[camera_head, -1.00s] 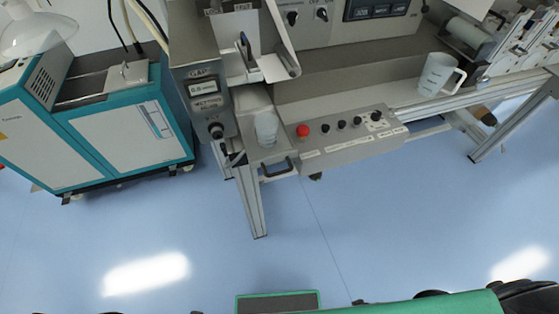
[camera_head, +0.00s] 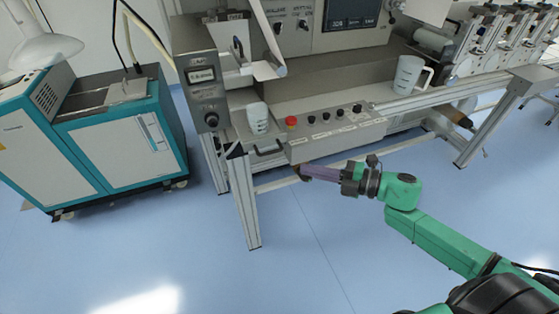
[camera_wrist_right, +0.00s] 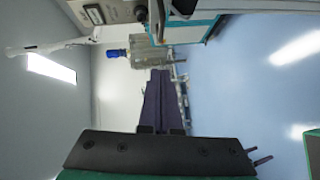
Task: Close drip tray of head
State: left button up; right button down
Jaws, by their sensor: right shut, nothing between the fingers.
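The drip tray of the head (camera_head: 256,139) juts out at the front left of the machine, below the display box, with a dark handle (camera_head: 268,150) on its front. A small white cup (camera_head: 257,117) stands on it. My right gripper (camera_head: 299,172) is shut and empty, its purple fingers pointing left, below the button panel and a little right of the handle. It appears apart from the handle. The shut fingers also show in the right wrist view (camera_wrist_right: 158,74); I cannot make out the tray there. My left gripper is not in view.
A button panel with a red button (camera_head: 291,122) sits right of the tray. A frame leg (camera_head: 244,200) stands below it. A white jug (camera_head: 408,77) is on the machine ledge. A teal and white cabinet (camera_head: 115,155) stands left. The blue floor in front is clear.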

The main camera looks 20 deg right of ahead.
aim_at(267, 154)
jog(key=x, duration=0.3)
jog(key=w+d+p+x, duration=0.1)
jog(key=x, duration=0.5)
jog(key=shift+w+d+p, duration=0.15)
jog(key=shift+w+p, duration=0.05)
jog(key=shift+p, duration=0.15)
jog(key=shift+w+f, duration=0.15)
jog(key=shift+w, duration=0.3)
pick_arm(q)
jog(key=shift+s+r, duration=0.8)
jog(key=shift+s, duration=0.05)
pick_arm(e)
jog(key=shift+s, duration=0.1)
